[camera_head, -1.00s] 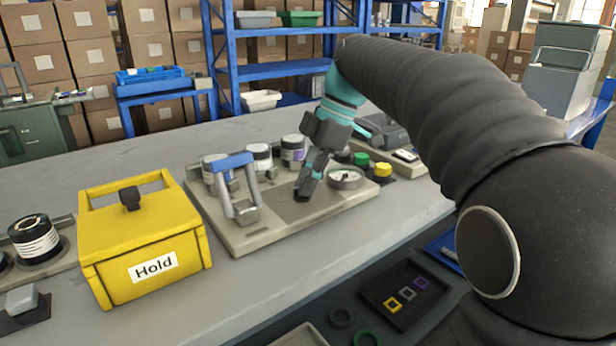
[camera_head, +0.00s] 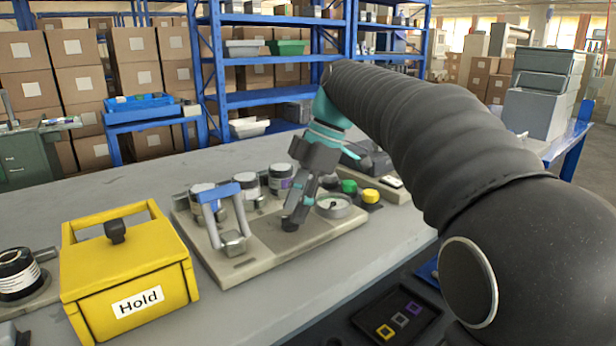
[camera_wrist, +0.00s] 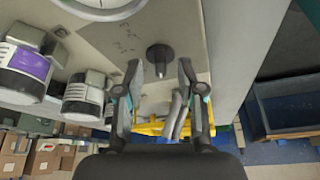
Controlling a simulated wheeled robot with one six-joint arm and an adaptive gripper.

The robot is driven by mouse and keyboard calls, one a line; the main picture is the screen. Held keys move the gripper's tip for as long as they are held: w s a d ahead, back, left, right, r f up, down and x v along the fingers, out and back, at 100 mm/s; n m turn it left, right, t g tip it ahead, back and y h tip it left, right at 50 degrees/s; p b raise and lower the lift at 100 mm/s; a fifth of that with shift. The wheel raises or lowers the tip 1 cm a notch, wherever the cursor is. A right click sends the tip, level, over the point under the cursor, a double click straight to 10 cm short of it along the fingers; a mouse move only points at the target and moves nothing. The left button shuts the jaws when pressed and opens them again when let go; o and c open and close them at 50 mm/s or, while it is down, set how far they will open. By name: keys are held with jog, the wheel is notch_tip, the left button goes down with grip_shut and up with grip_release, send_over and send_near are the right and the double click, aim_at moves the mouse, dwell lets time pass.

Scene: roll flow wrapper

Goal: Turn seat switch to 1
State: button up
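My gripper (camera_wrist: 160,70) is open in the wrist view, with its two fingers apart.
White-labelled jars (camera_head: 248,183) stand behind the gripper. Green (camera_head: 349,186) and yellow (camera_head: 370,196) buttons are right of the dial. A yellow box marked Hold (camera_head: 130,270) stands at left. Bare tabletop (camera_head: 300,285) lies in front of the plate.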

jog(key=v, duration=1.1)
jog(key=shift+d, duration=0.1)
